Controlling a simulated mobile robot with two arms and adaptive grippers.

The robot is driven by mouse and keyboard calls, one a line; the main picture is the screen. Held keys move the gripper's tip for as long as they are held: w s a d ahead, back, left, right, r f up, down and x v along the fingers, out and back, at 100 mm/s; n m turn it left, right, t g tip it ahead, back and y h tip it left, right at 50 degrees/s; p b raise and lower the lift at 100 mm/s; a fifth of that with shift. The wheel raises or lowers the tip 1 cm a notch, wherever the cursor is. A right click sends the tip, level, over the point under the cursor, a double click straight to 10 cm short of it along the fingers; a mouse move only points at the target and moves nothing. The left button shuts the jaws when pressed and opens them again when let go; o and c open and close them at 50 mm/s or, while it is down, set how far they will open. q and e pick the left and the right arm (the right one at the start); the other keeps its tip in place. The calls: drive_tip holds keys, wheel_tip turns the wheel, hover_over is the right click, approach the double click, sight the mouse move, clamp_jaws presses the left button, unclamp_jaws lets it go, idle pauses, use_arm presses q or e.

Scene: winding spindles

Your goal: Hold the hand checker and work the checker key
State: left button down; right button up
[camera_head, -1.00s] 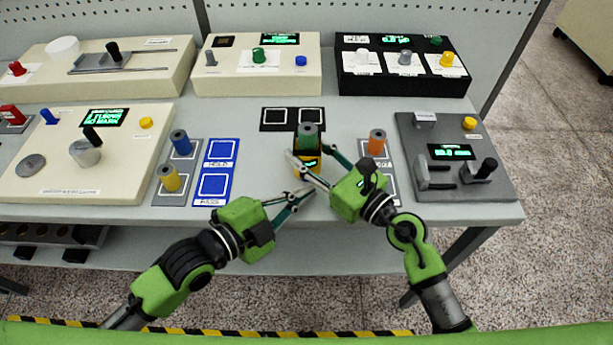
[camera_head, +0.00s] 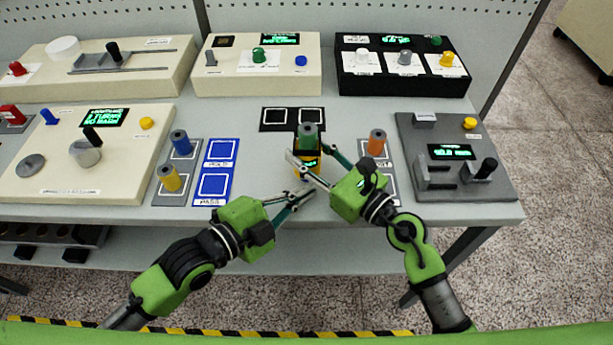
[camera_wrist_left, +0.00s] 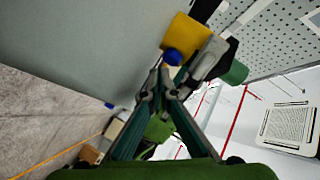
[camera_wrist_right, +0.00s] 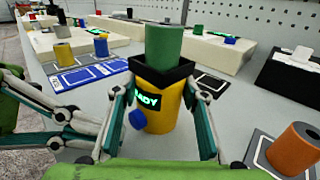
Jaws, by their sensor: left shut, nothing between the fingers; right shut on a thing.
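The hand checker (camera_head: 306,164) is a yellow body with a black collar and a small green-lit display, upright near the bench's front. A green spindle (camera_wrist_right: 163,45) stands in its top. My right gripper (camera_head: 309,157) is shut around the checker, one finger on each side; in the right wrist view the display reads partly "ADY". The blue checker key (camera_wrist_right: 139,119) sticks out from the yellow body, and it also shows in the left wrist view (camera_wrist_left: 173,57). My left gripper (camera_head: 309,191) is shut and empty, its tips close to the key; I cannot tell whether they touch it.
Blue and yellow spindles (camera_head: 170,178) stand left, beside blue marked pads (camera_head: 214,185). An orange spindle (camera_head: 376,142) stands right, near a dark grey station (camera_head: 415,135). Cream consoles (camera_head: 130,150) and a black one (camera_head: 350,85) take up the left and back.

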sight(302, 216)
use_arm(q)
drive_tip(key=shift+w, duration=0.35)
use_arm(e)
drive_tip(key=shift+f, duration=0.3)
use_arm(q)
drive_tip(key=shift+w, duration=0.5)
use_arm(e)
drive_tip(key=shift+s, duration=0.1)
idle(0.3)
use_arm(q)
drive_tip(key=shift+s, duration=0.9)
drive_tip(key=shift+s, duration=2.5)
